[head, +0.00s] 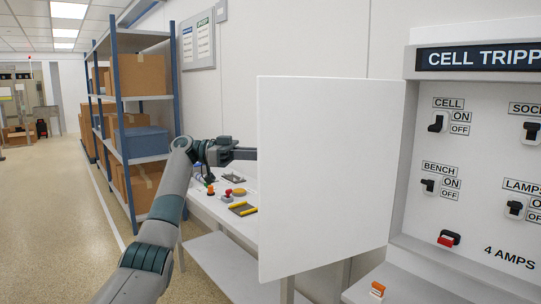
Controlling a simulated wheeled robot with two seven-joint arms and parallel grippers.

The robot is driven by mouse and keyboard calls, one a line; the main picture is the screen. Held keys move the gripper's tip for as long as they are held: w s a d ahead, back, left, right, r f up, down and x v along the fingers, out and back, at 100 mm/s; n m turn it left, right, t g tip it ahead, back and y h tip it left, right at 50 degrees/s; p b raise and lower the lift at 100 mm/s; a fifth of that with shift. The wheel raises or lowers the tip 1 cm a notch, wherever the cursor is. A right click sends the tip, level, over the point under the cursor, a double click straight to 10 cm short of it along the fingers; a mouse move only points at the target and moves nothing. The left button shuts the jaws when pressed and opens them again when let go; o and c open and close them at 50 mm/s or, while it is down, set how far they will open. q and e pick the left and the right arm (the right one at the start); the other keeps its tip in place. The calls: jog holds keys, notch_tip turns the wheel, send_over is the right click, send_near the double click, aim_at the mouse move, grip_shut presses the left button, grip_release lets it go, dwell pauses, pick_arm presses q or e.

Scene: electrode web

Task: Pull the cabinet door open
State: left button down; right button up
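The cabinet door (330,180) is a plain white panel. It stands swung out to the left of the cabinet (397,215), hinged at the cabinet's left side, so the switch panel (470,150) inside is exposed. My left arm comes in from the lower left. My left gripper (240,153) is at the door's left edge, partly behind the panel. Its fingertips are hidden there, so I cannot tell whether it touches the door. My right gripper is out of view.
A white bench (205,207) with small parts stands behind the door. Blue shelving (119,120) with cardboard boxes is at the left. Black switches and a red one (446,240) are in the cabinet. An orange-and-white item (377,290) sits on the ledge below. The left floor is clear.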

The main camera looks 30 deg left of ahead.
pick_arm(q)
jog(key=shift+f, duration=0.1)
jog(key=c, duration=2)
grip_release()
jog(key=shift+o, duration=0.3)
jog(key=shift+w+d, duration=0.1)
jog(key=shift+d, duration=0.05)
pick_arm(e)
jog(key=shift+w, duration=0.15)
